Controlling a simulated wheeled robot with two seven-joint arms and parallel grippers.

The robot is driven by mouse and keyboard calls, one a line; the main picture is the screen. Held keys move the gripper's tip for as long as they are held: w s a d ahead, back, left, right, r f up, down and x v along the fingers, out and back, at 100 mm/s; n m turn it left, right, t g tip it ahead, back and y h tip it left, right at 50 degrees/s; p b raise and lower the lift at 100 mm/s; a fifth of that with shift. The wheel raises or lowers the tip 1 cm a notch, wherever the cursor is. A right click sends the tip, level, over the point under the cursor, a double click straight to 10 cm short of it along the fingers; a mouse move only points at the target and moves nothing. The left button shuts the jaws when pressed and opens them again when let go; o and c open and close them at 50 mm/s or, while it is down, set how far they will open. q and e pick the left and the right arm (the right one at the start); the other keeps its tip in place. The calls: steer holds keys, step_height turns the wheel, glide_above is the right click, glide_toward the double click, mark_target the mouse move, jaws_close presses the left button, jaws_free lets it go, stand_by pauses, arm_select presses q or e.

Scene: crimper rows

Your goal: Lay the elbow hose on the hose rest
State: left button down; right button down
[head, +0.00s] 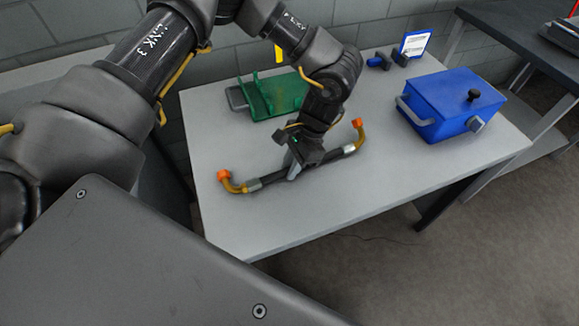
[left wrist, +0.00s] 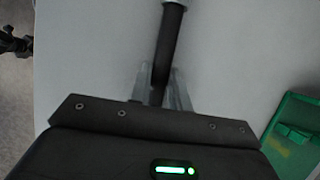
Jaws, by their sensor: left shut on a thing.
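The elbow hose (head: 272,177) is a black tube with silver collars and yellow elbow ends tipped in orange. My left gripper (head: 296,170) is shut on its middle from above. In the left wrist view the black tube (left wrist: 170,50) runs between the two fingers (left wrist: 168,88). I cannot tell if the hose touches the table or hangs just above it. A green stand (head: 268,97), perhaps the hose rest, is on the table behind the hose, partly hidden by my left arm. It also shows in the left wrist view (left wrist: 292,143). My right gripper is not seen.
A blue box (head: 450,100) with a black knob and grey handles stands on the grey table (head: 330,200) at right. A dark and blue fitting (head: 385,61) and a small white sign (head: 415,44) are at the back. The table's front is clear.

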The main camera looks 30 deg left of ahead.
mark_target(286, 170)
arm_select(q)
steer(key=shift+r, duration=0.15)
